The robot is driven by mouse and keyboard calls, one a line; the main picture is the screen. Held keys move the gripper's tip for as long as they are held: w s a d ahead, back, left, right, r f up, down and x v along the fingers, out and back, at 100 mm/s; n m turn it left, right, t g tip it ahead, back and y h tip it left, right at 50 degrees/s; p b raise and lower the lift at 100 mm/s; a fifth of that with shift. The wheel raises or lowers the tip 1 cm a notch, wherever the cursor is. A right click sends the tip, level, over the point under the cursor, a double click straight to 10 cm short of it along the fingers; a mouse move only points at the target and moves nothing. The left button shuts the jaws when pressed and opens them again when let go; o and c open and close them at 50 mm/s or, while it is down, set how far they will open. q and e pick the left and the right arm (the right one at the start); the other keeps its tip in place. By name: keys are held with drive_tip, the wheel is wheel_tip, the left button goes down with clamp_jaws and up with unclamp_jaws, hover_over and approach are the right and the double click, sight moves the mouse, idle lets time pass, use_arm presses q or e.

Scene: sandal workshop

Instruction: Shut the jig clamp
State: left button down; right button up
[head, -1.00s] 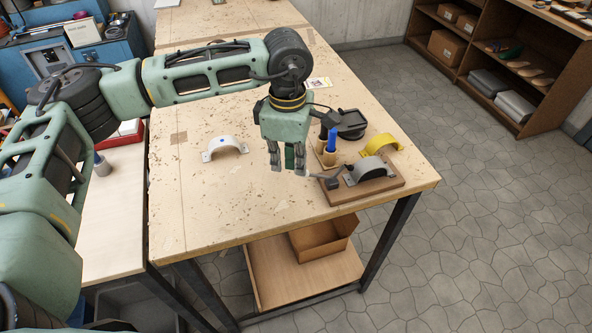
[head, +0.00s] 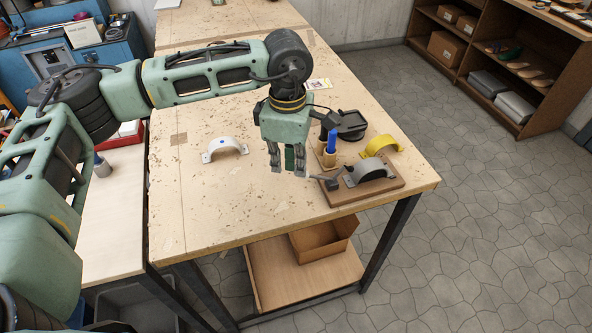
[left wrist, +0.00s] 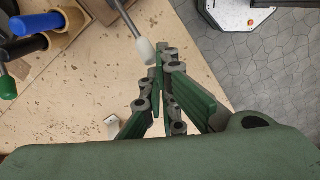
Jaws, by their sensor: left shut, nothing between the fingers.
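The jig is a wooden board (head: 340,196) at the right front of the table. A thin clamp lever (head: 317,177) sticks out left from the board, low toward my fingers. My left gripper (head: 288,170) points down just left of the jig, shut and empty. In the left wrist view, the lever's pale tip (left wrist: 145,51) lies right beside my shut fingertips (left wrist: 166,55); I cannot tell whether they touch. My right gripper is not in view.
Blue-handled (head: 332,139) and other tools stand in wooden holders behind the jig, close to my gripper. A black dish-like object (head: 351,122) is behind them. A white arched bracket (head: 225,149) lies to the left. The table's front middle is clear.

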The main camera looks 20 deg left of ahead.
use_arm(q)
drive_tip(key=shift+f, duration=0.1)
drive_tip(key=shift+f+b, duration=2.3)
